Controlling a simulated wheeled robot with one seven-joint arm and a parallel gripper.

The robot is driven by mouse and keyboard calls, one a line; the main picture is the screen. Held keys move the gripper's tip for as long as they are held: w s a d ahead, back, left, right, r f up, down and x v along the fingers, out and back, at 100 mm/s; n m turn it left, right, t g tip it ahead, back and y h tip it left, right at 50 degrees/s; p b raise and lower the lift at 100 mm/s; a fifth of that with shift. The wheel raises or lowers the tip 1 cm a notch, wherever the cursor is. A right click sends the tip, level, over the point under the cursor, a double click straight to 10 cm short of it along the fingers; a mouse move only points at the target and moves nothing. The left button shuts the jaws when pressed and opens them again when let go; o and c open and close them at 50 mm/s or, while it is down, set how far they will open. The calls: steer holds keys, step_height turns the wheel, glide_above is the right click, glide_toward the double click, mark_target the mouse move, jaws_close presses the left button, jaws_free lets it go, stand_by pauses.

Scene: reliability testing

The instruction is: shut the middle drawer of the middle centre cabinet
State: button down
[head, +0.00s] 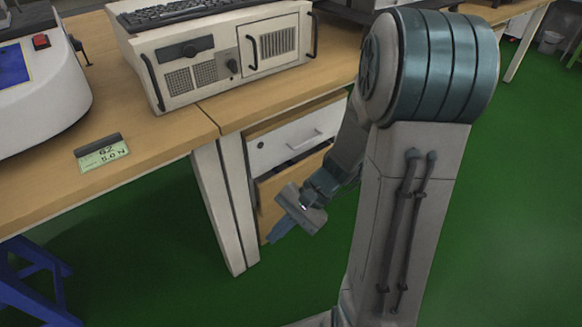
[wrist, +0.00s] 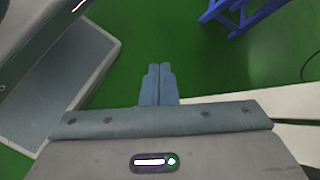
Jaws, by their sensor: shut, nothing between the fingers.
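The cabinet under the wooden table shows a white upper drawer front (head: 285,143) with a light handle. Below it, a wood-coloured drawer part (head: 267,193) shows, which looks like the middle drawer standing open. Its front and handle are mostly hidden behind my arm and gripper. My gripper (head: 272,238) is low in front of the cabinet, pointing down and left, overlapping the drawer in the picture; I cannot tell whether they touch. In the wrist view my gripper's fingers (wrist: 159,68) are together with nothing between them, over green floor.
The wooden table (head: 150,138) carries a white computer case (head: 215,60), a small display (head: 101,152) and a white device (head: 40,95). A white table leg (head: 226,205) stands left of the cabinet. A blue stool (head: 35,290) is at lower left. Green floor is open at right.

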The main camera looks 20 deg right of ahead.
steer(key=w+d+f+m+t+y, duration=0.3)
steer(key=w+m+t+y, duration=0.1)
steer(key=w+m+t, duration=0.15)
steer(key=m+t+h, duration=0.7)
steer(key=m+t, duration=0.6)
steer(key=m, duration=0.5)
glide_toward(292, 172)
steer(key=shift+n, duration=0.25)
steer(key=b+x, duration=0.5)
steer(key=x, duration=0.1)
steer(key=shift+s+f, duration=0.1)
steer(key=shift+f, duration=0.05)
steer(key=shift+w+a+b, duration=0.25)
steer(key=shift+w+b, duration=0.05)
steer(key=shift+w, duration=0.15)
steer(key=shift+d, duration=0.1)
